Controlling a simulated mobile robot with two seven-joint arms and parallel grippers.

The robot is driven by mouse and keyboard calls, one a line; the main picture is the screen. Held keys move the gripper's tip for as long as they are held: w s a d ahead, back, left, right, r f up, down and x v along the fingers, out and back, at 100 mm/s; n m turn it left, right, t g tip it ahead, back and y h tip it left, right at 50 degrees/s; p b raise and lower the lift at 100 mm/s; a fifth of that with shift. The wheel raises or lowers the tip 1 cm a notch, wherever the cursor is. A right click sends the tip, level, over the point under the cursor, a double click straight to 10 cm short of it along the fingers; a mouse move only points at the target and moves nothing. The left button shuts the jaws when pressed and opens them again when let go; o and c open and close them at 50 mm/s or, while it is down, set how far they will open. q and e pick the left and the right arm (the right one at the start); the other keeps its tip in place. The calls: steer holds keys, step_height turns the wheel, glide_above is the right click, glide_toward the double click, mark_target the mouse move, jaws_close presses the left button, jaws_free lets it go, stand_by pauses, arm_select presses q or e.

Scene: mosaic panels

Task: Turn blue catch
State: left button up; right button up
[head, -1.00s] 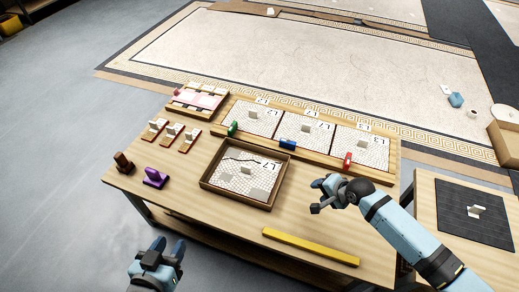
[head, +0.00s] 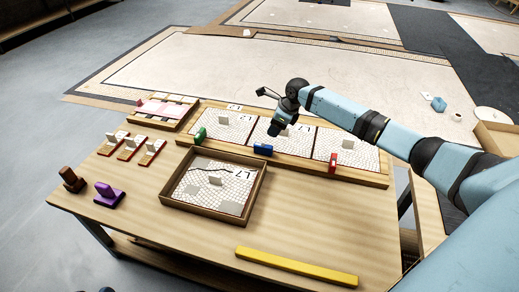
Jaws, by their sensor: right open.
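The blue catch (head: 263,149) sits on the front wooden rail of the panel rack (head: 300,160), below the middle mosaic panel (head: 297,135). My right gripper (head: 274,130) points down just above and slightly right of the blue catch, in front of the middle panel. It is open and holds nothing; I cannot tell whether it touches the catch. The green catch (head: 199,134) is to the left and the red catch (head: 333,162) to the right on the same rail. Only a dark tip of my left gripper (head: 106,290) shows at the bottom edge.
A wooden tray (head: 203,206) with a cracked panel stands in front of the rack. A yellow bar (head: 296,267) lies near the front edge. Purple (head: 109,195) and brown (head: 71,179) tools and several small tiles stand at the left.

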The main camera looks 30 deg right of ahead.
mark_target(263, 145)
steer(key=b+x, duration=0.2)
steer(key=x, duration=0.4)
steer(key=shift+f, duration=0.2)
steer(key=b+x, duration=0.2)
steer(key=x, duration=0.2)
steer(key=shift+r, duration=0.1)
steer(key=shift+w+a+f, duration=0.15)
steer(key=shift+a+f, duration=0.05)
steer(key=shift+f, duration=0.25)
arm_select(q)
steer(key=shift+d+r+t+h, duration=0.3)
steer(key=shift+d+r+h, duration=0.35)
steer(key=shift+d+h, duration=0.25)
